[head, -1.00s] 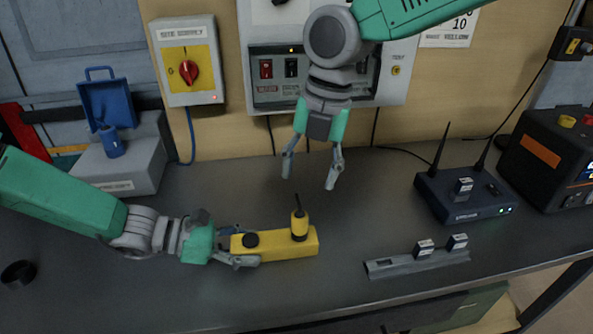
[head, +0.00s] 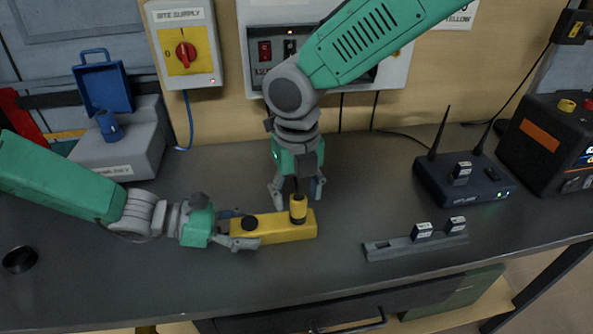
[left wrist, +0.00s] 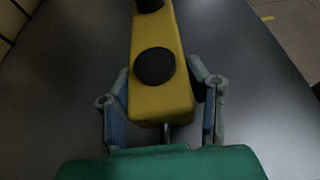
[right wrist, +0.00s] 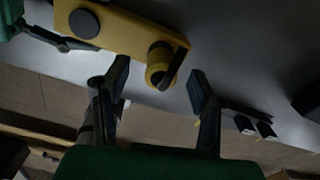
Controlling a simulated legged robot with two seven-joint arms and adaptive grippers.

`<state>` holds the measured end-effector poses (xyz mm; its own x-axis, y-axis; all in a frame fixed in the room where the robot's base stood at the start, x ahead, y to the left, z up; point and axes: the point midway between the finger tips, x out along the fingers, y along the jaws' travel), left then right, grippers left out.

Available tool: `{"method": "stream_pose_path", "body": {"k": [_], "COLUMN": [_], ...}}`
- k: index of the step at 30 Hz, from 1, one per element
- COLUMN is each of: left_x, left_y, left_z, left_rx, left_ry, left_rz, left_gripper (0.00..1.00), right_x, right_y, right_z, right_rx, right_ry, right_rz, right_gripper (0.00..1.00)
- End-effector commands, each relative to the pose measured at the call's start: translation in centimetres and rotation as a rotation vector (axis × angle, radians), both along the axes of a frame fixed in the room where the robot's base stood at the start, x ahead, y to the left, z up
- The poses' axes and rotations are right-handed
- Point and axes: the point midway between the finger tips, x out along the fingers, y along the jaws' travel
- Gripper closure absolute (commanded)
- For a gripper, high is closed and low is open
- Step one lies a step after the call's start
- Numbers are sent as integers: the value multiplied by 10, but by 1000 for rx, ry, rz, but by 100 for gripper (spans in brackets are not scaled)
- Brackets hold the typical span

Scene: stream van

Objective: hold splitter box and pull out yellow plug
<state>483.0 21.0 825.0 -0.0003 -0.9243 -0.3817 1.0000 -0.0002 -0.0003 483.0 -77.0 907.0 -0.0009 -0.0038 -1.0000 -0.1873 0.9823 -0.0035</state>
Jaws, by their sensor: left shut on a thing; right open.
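The yellow splitter box (head: 275,228) lies on the dark bench top. A black round cap (head: 249,223) sits on its left part. The yellow plug (head: 298,209) stands upright on its right end, with a dark cable at its top. My left gripper (head: 238,230) is shut on the box's left end; the left wrist view shows its fingers (left wrist: 165,100) on both sides of the box. My right gripper (head: 298,190) points down, open, just behind and above the plug. In the right wrist view the plug (right wrist: 160,65) lies between and beyond the open fingers (right wrist: 158,85), seemingly untouched.
A grey rail (head: 415,246) with two small dark modules lies to the right. A router (head: 462,182) with two antennas stands behind it. A black ring (head: 19,260) lies at far left.

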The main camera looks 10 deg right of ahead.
Motion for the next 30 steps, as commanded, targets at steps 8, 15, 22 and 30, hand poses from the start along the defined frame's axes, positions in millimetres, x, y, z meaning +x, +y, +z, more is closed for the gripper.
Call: {"method": "stream_pose_path", "body": {"k": [8, 15, 22, 30], "left_x": [-1, -1, 0, 0], "left_y": [1, 1, 1, 1], "left_z": [-1, -1, -1, -1], "left_rx": [2, 2, 2, 3], "left_ry": [2, 2, 2, 1], "left_rz": [1, 1, 1, 2], "left_gripper": [96, 96, 96, 96], "right_x": [0, 0, 0, 0], "right_y": [0, 0, 0, 0], "right_z": [-26, -28, -28, -27], "right_rx": [0, 1, 1, 1], "right_ry": [1, -1, -1, -1], "right_rz": [0, -1, -1, -1], "right_gripper": [49, 49, 100, 100]}}
